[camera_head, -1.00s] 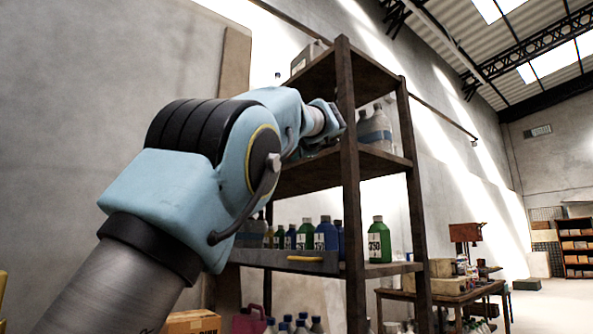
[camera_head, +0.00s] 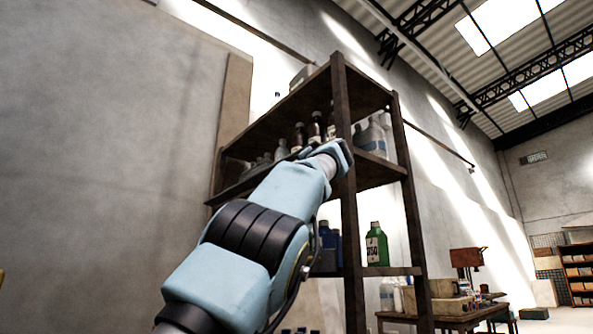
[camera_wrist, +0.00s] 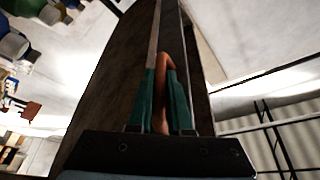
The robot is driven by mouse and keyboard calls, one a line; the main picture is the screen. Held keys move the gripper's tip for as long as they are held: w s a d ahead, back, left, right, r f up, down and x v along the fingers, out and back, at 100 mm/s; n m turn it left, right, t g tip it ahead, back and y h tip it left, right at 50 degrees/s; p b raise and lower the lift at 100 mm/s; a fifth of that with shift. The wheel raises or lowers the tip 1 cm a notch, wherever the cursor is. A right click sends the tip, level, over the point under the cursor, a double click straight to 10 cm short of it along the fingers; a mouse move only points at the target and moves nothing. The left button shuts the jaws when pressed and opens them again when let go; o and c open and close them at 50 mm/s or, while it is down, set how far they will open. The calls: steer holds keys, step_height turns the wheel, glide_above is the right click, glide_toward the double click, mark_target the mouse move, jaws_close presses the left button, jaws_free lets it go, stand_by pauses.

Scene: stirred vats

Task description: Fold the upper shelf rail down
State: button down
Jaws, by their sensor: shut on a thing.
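My gripper (camera_wrist: 165,85) has its teal fingers shut on an orange-brown handle (camera_wrist: 165,60) in the wrist view. The handle sits against a long narrow grey strip, which looks like the upper shelf rail (camera_wrist: 183,50). Beside it is a broad dark brown shelf surface (camera_wrist: 105,85). In the head view my wrist reaches to the middle board of the rack (camera_head: 378,168), near the front post. There my fingers and the handle are hidden, and I cannot tell the rail's angle.
Dark bottles (camera_head: 315,128) and pale jugs (camera_head: 373,138) stand on the board by my wrist. A green bottle (camera_head: 376,244) stands on the board below. The rack's front post (camera_head: 346,215) is close beside my wrist. A cluttered table (camera_head: 455,312) stands at the right.

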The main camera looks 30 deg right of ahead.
stand_by(0.4)
steer(key=c, duration=1.1)
jaws_free()
steer(key=shift+s+f+b, duration=0.2)
steer(key=shift+s+b, duration=0.05)
steer(key=shift+b, duration=0.05)
steer(key=b+v, duration=0.6)
steer(key=v, duration=0.4)
steer(key=shift+s+r+b, duration=0.1)
steer(key=shift+s+b, duration=0.05)
steer(key=shift+b, duration=0.15)
